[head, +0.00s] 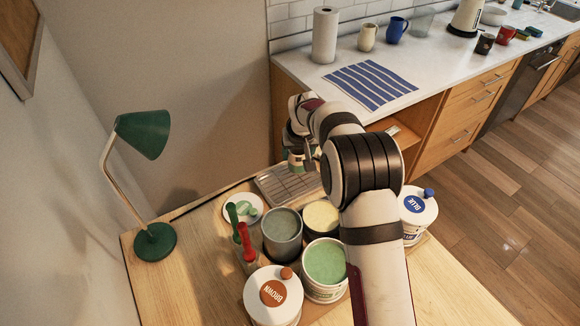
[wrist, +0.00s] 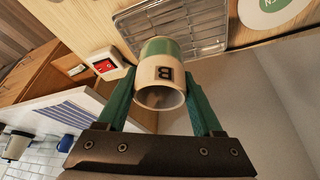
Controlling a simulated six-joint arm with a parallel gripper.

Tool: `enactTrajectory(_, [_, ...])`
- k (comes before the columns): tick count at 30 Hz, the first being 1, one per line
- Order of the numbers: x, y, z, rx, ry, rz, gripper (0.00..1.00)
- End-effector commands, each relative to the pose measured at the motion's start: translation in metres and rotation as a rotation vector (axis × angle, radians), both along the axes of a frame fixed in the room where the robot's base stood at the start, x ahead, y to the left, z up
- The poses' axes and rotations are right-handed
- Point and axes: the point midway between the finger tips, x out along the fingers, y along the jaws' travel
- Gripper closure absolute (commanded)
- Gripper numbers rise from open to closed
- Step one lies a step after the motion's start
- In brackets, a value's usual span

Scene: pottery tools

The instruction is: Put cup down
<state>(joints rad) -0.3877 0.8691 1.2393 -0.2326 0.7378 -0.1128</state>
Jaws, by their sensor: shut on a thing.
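The cup (wrist: 158,68) is cream with a green band and a dark letter B, and its open mouth faces the wrist camera. My gripper (wrist: 160,76) is shut on the cup, with one green finger on each side. In the head view the cup (head: 296,161) shows partly behind my arm, at the rack's far end. A metal wire rack in a tray (head: 279,186) lies on the wooden table. The tray (wrist: 205,22) also shows behind the cup in the wrist view. I cannot tell whether the cup touches the rack.
Several glaze pots stand in front of the rack, including a grey one (head: 282,234), a green one (head: 325,264), the brown-labelled one (head: 273,297) and the blue-labelled one (head: 417,207). Red (head: 247,240) and green-handled tools stand left. A green lamp (head: 143,135) stands far left. A red-and-white item (wrist: 107,63) sits beside the tray.

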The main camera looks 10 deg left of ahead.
Motion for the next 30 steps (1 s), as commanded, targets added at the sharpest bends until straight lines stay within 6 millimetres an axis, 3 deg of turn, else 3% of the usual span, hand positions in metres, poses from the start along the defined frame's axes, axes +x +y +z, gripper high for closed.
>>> enactTrajectory(4, [0.003,0.021,-0.013,0.0,-0.001,0.002,0.91])
enactTrajectory(12, [0.002,0.023,-0.054,0.0,0.002,-0.001,0.91])
enactTrajectory(21, [0.003,0.022,-0.057,0.0,0.001,-0.001,0.91])
enactTrajectory(22, [0.003,0.022,-0.056,0.0,0.0,-0.001,0.27])
enactTrajectory(26, [0.003,0.022,-0.056,0.0,0.0,-0.001,0.04])
enactTrajectory(30, [0.003,0.022,-0.056,0.0,0.0,-0.001,0.02])
